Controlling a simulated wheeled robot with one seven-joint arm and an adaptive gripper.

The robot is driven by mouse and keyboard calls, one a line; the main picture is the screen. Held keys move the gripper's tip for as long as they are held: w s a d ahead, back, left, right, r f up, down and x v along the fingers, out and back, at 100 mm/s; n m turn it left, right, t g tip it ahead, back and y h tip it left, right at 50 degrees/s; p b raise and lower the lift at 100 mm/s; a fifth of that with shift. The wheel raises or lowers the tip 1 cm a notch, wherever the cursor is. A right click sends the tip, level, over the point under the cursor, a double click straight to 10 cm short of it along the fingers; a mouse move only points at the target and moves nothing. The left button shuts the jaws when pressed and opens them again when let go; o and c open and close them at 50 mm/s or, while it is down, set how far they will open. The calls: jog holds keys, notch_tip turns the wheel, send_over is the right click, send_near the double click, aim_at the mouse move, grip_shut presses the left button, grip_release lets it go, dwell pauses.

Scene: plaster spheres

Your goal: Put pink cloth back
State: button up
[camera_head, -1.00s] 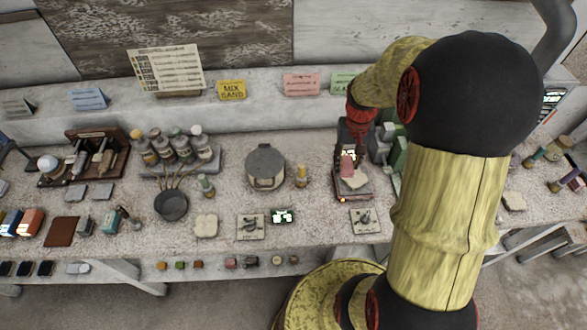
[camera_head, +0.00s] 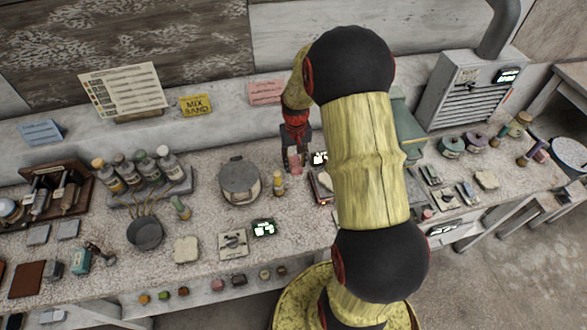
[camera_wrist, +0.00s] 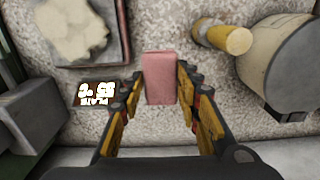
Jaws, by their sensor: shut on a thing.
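The pink cloth (camera_wrist: 160,78) shows in the wrist view as a small, folded-looking pink block between my fingertips. My gripper (camera_wrist: 158,95) is shut on it, with yellow-padded fingers on both sides. In the head view, my gripper (camera_head: 296,150) points down over the bench, and the cloth shows as a small pink patch (camera_head: 295,161) at its tip. It is just right of the yellow-capped bottle (camera_head: 279,183). I cannot tell whether the cloth touches the bench.
A tray (camera_wrist: 122,38) with a pale lump (camera_wrist: 75,28) and a lit display (camera_wrist: 97,92) lie left of my gripper in the wrist view.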

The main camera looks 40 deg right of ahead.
aim_at(294, 167)
jog(key=shift+w+d+f, duration=0.2)
jog(key=shift+w+f, duration=0.35)
jog(key=shift+f, duration=0.2)
jog(key=shift+w+f+b, duration=0.15)
jog(key=shift+f+b, duration=0.25)
jog(key=shift+f, duration=1.2)
jog(key=shift+f, duration=0.1)
jog(key=shift+f, duration=0.1)
jog(key=o, duration=0.9)
jog(key=shift+o, duration=0.5)
